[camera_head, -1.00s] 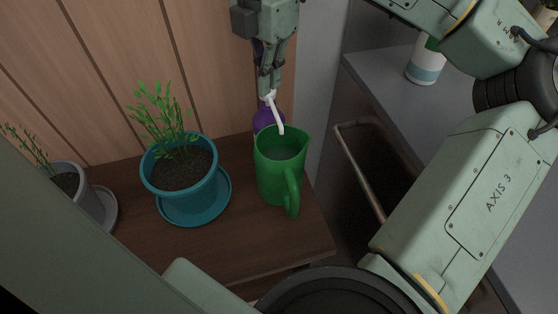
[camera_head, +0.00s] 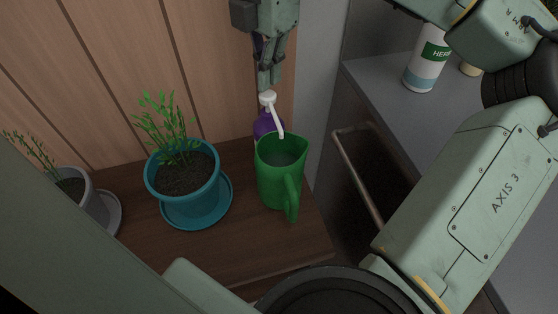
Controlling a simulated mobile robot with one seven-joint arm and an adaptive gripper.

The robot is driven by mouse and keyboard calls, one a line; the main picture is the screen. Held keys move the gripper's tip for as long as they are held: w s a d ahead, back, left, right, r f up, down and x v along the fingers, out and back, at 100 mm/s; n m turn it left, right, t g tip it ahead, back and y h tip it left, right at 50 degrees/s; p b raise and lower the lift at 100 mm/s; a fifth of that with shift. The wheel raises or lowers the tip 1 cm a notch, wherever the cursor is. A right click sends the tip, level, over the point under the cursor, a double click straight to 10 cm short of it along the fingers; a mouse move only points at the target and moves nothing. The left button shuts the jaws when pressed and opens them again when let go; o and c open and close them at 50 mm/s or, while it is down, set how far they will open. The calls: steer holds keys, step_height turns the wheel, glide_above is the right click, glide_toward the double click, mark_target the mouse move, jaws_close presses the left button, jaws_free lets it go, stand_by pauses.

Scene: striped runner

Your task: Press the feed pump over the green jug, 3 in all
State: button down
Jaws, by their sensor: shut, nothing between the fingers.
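The feed pump has a white head and spout (camera_head: 268,98) on a purple bottle (camera_head: 265,122), at the back right of the wooden surface. The spout hangs over the open top of the green jug (camera_head: 280,180), which stands upright in front of the bottle and hides most of it. The jug's handle faces the front, and grey liquid seems to show inside. My gripper (camera_head: 265,86) is shut and empty, pointing down just above the pump head. Whether its tips touch the head is hard to tell.
A teal pot (camera_head: 183,190) with a leafy plant stands on a teal saucer left of the jug. A grey pot (camera_head: 75,190) is further left. A metal rail (camera_head: 355,175) and a grey counter (camera_head: 385,100) with a white-green bottle (camera_head: 427,62) lie to the right.

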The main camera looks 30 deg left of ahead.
mark_target(268, 93)
steer(key=shift+f, duration=0.1)
steer(key=shift+f+b, duration=1.3)
steer(key=shift+f, duration=0.25)
steer(key=shift+r, duration=0.1)
steer(key=shift+r+p, duration=1.1)
steer(key=shift+r, duration=0.45)
steer(key=shift+f, duration=0.15)
steer(key=shift+f+b, duration=1.45)
steer(key=shift+f, duration=0.15)
steer(key=shift+r, duration=0.1)
steer(key=shift+r+p, duration=1.25)
steer(key=shift+r, duration=0.4)
